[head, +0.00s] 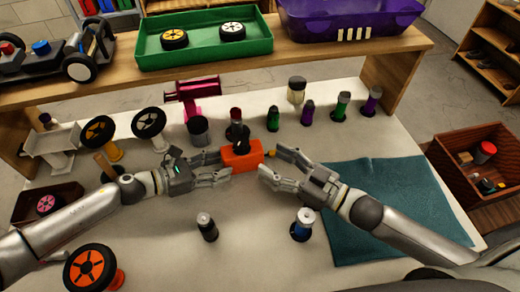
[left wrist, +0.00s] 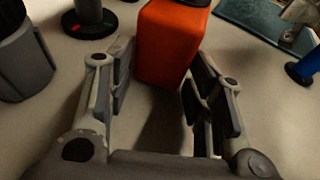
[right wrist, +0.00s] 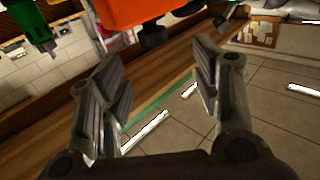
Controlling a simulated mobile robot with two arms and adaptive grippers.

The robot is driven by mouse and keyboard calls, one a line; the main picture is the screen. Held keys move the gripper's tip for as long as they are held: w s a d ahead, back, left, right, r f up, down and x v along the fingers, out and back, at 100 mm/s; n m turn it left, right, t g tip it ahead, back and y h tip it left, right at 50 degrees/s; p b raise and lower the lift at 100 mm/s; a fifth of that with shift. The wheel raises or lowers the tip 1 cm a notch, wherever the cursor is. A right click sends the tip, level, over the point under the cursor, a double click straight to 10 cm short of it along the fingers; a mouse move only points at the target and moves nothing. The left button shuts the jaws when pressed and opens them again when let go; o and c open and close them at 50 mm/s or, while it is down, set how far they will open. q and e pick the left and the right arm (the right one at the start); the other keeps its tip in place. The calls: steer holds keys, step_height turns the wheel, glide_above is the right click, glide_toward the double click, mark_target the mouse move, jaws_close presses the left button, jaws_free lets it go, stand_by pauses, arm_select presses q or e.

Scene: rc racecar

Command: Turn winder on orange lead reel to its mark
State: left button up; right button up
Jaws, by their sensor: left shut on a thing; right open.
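The orange lead reel (head: 241,156) is a boxy orange block on the white table, near the middle. It also shows between the fingertips in the left wrist view (left wrist: 170,45) and at the top of the right wrist view (right wrist: 128,12). My left gripper (head: 225,165) is shut on the reel from its left side. My right gripper (head: 269,160) is open and empty, close to the reel's right side. A dark knob (right wrist: 152,36), perhaps the winder, juts from the reel beyond the right fingers. I cannot make out the mark.
A dark-based stand (head: 237,130) is just behind the reel. Several coloured bottles (head: 273,119) stand behind to the right. A teal mat (head: 390,210) lies right.

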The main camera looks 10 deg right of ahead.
steer(key=w+a+n+g+y, duration=0.1)
steer(key=y, duration=0.1)
steer(key=n+g+y, duration=0.3)
steer(key=n+g, duration=0.2)
steer(key=g, duration=0.2)
glide_toward(241, 140)
steer(key=x, duration=1)
steer(key=shift+f, duration=0.3)
steer(key=shift+c, duration=0.3)
steer(key=c, duration=1)
